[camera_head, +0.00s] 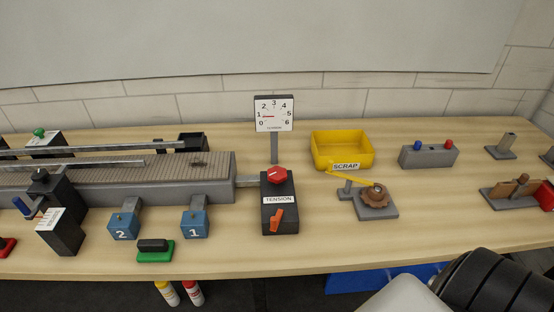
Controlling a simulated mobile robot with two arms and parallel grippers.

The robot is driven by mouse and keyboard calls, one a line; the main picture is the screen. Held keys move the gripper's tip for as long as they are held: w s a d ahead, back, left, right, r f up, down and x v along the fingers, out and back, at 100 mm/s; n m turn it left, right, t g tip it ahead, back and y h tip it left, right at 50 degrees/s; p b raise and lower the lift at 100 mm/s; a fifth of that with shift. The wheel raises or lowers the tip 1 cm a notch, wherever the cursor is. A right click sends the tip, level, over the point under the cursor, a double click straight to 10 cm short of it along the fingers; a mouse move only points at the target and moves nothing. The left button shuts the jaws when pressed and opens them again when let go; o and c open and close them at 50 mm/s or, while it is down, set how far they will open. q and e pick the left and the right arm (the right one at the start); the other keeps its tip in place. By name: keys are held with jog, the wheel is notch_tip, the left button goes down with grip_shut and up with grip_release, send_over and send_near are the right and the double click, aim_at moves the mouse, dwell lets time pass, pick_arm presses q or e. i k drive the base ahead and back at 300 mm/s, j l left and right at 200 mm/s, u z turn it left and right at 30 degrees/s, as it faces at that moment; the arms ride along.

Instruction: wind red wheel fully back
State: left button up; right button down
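The red wheel (278,174) is a small red knob on top of the black box labelled TENSION (279,220). An orange lever (277,219) sits on the front of that box, below the label. A white dial gauge (274,113) stands on a post behind it, marked 0 to 6, with its red needle pointing left near 1. Neither gripper shows. A part of my own arm, grey and black, is at the bottom right, well apart from the wheel.
A grey conveyor (150,190) runs left from the TENSION box. Blue blocks 1 (195,224) and 2 (123,227) hang at its front. A yellow SCRAP bin (342,137) and a brown gear on a stand (376,204) are to the right. Bare table lies between.

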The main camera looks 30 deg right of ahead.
aim_at(277, 174)
jog(key=z, duration=1.05)
jog(key=i+j+z, duration=0.1)
jog(key=j, duration=0.3)
